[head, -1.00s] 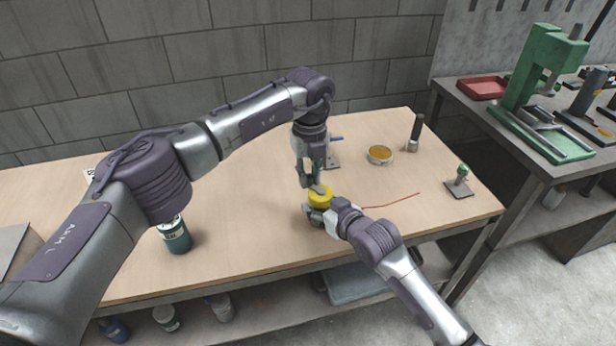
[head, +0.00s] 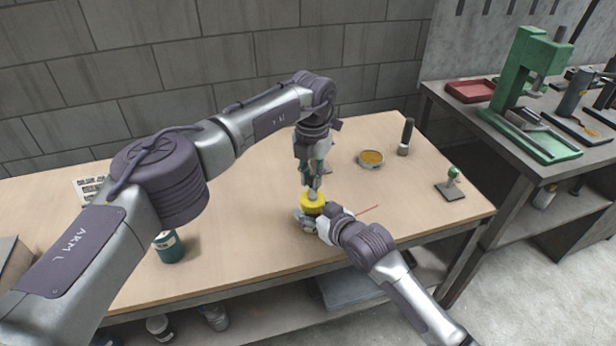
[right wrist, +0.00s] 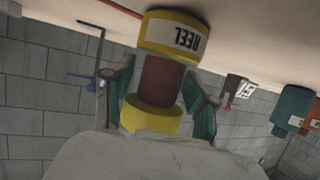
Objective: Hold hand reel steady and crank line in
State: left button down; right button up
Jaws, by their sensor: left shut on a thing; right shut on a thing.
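The yellow hand reel (head: 312,208) stands near the table's front edge. In the right wrist view, seen upside down, the reel (right wrist: 172,34) has two yellow flanges, a red-brown core and a "REEL" label. My right gripper (head: 308,219) is shut on the reel from the front right; its teal fingers (right wrist: 160,95) lie on both sides of the core. My left gripper (head: 312,188) points down from above and is shut at the grey crank on top of the reel; its exact grip is too small to see. A short red line (head: 369,212) shows right of the reel.
An amber-filled round dish (head: 370,159), a dark-handled tool (head: 406,137) and a green-knobbed stand (head: 450,185) sit on the right of the wooden table (head: 240,215). A teal can (head: 169,247) stands at the front left. A side bench holds a green press (head: 528,75).

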aim_at(324, 202)
jog(key=shift+f, duration=0.1)
pick_arm(q)
jog(key=s+d+m, duration=0.1)
jog(key=m, duration=0.7)
jog(key=s+d+m, duration=0.1)
jog(key=m, duration=0.7)
jog(key=s+d+m, duration=0.1)
jog(key=s+m, duration=0.1)
jog(key=m, duration=0.5)
jog(key=shift+m, duration=0.4)
jog(key=c, duration=1.1)
grip_release()
jog(key=shift+s, duration=0.1)
jog(key=shift+o, duration=0.2)
notch_tip(324, 202, up, 12)
